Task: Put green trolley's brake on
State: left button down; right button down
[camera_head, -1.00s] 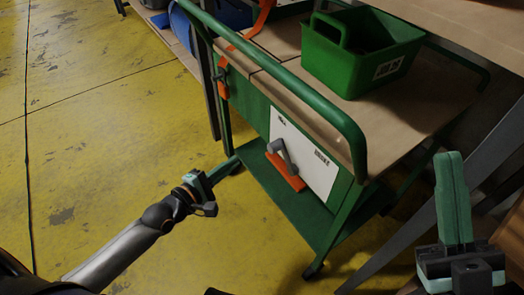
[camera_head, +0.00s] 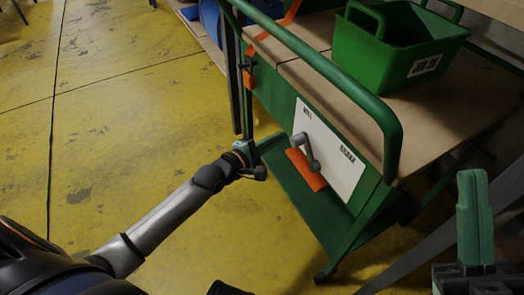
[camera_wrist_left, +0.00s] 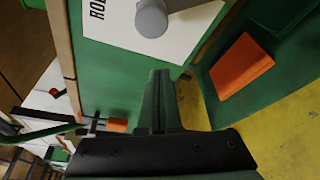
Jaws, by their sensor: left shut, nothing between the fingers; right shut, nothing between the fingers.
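The green trolley (camera_head: 345,78) stands at the centre right in the head view. Its side panel carries a white plate (camera_head: 338,160) with a grey lever (camera_head: 308,152), which slants down to the right in the picture. An orange piece (camera_head: 304,171) shows beside the lever. The left wrist view shows the rounded grey lever end (camera_wrist_left: 151,19) on the plate and an orange block (camera_wrist_left: 241,66) lower on the trolley. My left gripper (camera_head: 268,145) is shut and empty, left of the lever and apart from it; its fingers (camera_wrist_left: 160,100) point at the panel. My right gripper (camera_head: 474,215) is shut and empty at lower right.
A green bin (camera_head: 400,60) stands on the trolley's brown top. An orange strap or bracket (camera_head: 249,79) is at the trolley's left corner. A brown table edge is at upper right. The yellow floor (camera_head: 120,110) to the left is clear.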

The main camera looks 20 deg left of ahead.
aim_at(295, 144)
pick_arm(q)
jog(key=d, duration=0.1)
jog(key=s+d+r, duration=0.1)
jog(key=d, duration=0.1)
jog(key=shift+s+r, duration=0.25)
jog(key=shift+r, duration=0.1)
pick_arm(e)
jog(key=shift+f, duration=0.4)
jog(key=shift+r, duration=0.1)
